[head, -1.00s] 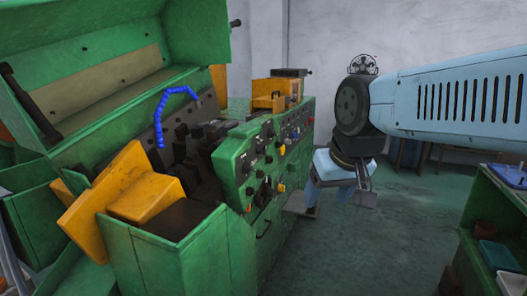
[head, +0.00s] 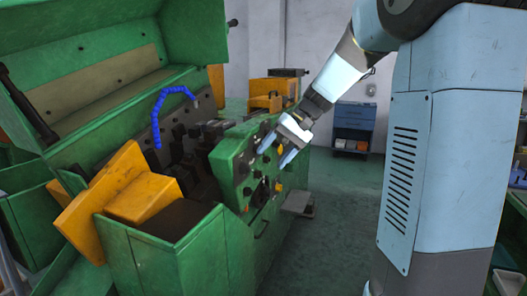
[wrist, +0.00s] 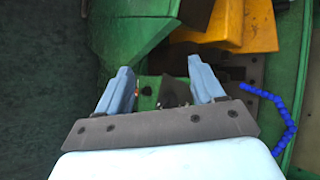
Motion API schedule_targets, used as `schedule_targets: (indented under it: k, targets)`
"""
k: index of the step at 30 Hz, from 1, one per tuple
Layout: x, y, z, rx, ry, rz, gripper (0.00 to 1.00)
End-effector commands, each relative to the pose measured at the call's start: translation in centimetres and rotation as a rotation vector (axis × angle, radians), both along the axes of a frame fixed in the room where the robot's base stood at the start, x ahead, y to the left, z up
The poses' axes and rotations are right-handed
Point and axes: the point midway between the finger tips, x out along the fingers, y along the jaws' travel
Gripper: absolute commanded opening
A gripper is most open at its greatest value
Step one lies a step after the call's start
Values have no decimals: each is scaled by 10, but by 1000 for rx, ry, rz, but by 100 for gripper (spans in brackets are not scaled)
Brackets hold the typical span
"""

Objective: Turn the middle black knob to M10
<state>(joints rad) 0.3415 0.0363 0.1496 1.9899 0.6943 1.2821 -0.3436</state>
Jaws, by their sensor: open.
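The green heading machine (head: 228,165) stands at centre left in the head view, with small black and yellow controls on its slanted front panel. Which of the black knobs is the middle one, and any M10 mark, are too small to tell. My gripper (head: 276,151) is open in front of the panel's upper right part, its two light-blue fingers pointing toward the panel. In the wrist view the spread fingers of my gripper (wrist: 163,82) have a dark blocky part (wrist: 176,90) between them, apart from both. I cannot tell whether it is a knob.
A yellow chute (head: 130,190) and a blue segmented hose (head: 157,115) are on the machine's left side; both also show in the wrist view. A grey step (head: 298,203) juts from the machine's base. A blue cabinet (head: 355,122) stands at the back. The green floor between is clear.

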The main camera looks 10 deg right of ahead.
Motion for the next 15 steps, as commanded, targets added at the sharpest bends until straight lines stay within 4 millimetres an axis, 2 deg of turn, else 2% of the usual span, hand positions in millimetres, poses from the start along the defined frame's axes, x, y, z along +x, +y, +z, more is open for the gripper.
schedule_targets:
  k: [1, 8, 15]
  targets:
    - [16, -6, -5, 46, 12, -4, 68]
    - [79, -30, -19, 267, 20, -18, 68]
    - [141, -71, -39, 508, -14, -48, 68]
